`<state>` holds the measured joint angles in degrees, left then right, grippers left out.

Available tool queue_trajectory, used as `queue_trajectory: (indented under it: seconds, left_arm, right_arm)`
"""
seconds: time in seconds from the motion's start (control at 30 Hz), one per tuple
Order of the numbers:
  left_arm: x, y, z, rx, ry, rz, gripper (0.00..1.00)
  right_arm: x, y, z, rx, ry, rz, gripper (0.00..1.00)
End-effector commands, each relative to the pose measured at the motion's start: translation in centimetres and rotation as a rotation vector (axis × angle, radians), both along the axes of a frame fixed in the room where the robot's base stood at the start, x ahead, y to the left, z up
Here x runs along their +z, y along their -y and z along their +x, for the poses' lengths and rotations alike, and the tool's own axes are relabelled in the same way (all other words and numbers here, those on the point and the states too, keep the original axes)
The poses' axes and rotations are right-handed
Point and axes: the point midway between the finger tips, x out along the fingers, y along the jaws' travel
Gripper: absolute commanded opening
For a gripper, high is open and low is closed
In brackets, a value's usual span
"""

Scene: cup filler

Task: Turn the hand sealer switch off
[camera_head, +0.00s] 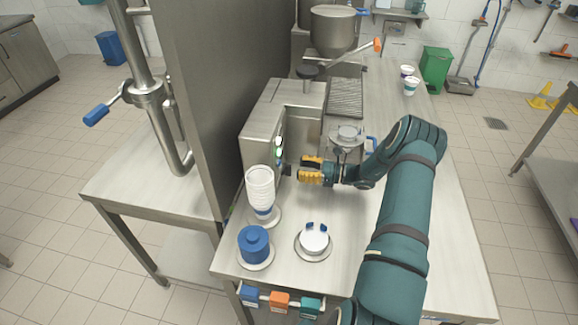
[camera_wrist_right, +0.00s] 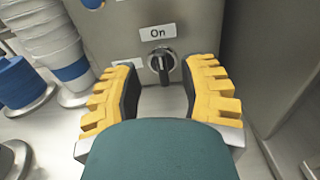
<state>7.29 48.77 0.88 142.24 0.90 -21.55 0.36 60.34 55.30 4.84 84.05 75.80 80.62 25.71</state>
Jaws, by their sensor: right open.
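The switch is a black rotary knob (camera_wrist_right: 162,66) on the grey metal front of a machine. Its grip bar stands nearly upright, under a white label reading "On" (camera_wrist_right: 157,32). A second white label to its left is partly covered by a finger. My right gripper (camera_head: 305,170) is open with yellow finger pads, close to the front of the steel machine (camera_head: 267,130). In the right wrist view the spread fingers of my right gripper (camera_wrist_right: 164,78) frame the knob from both sides, and no contact shows. My left gripper is not in view.
A stack of white cups (camera_head: 260,188) stands left of my right gripper, with a blue stack (camera_head: 253,243) nearer the front. A round white-topped holder (camera_head: 314,241) sits on the counter (camera_head: 345,212). A steel hopper (camera_head: 333,30) stands behind. The counter under the gripper is clear.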

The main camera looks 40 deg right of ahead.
Motion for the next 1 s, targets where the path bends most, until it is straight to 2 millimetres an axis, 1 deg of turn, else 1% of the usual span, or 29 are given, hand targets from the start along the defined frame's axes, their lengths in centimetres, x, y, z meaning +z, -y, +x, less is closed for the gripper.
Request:
queue_trajectory:
  seconds: [0.03, 0.1, 0.3, 0.43, 0.67, 0.7, 0.77, 0.8, 0.83, 1.0]
  left_arm:
    - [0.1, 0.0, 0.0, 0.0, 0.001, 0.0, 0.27]
    - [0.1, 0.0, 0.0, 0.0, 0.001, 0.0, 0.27]
    - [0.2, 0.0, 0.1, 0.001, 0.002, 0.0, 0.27]
    - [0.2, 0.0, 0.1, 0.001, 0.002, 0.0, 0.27]
    - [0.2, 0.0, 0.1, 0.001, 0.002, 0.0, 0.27]
    - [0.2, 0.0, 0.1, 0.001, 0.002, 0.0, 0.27]
    - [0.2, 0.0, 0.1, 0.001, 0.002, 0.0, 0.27]
    - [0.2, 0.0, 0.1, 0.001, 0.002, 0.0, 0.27]
    - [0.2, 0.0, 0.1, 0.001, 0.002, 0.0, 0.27]
    - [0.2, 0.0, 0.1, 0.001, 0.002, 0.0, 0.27]
  right_arm:
    - [0.0, -0.7, 0.8, 0.002, 0.001, 0.002, 0.41]
    - [0.0, -1.4, 1.7, 0.002, 0.0, 0.001, 0.41]
    - [0.0, -2.6, 3.3, 0.0, 0.001, 0.0, 0.41]
    - [0.0, -2.9, 3.7, -0.001, 0.001, -0.001, 0.41]
    - [0.0, -2.9, 3.7, -0.001, 0.001, -0.001, 0.41]
    - [0.0, -2.9, 3.7, -0.001, 0.001, -0.001, 0.44]
    - [0.0, -2.9, 3.7, -0.001, 0.001, -0.001, 0.23]
    - [0.0, -2.9, 3.7, -0.001, 0.001, -0.001, 0.09]
    - [0.0, -2.9, 3.7, -0.001, 0.001, -0.001, 0.0]
    - [0.0, -2.9, 3.7, -0.001, 0.001, -0.001, 0.0]
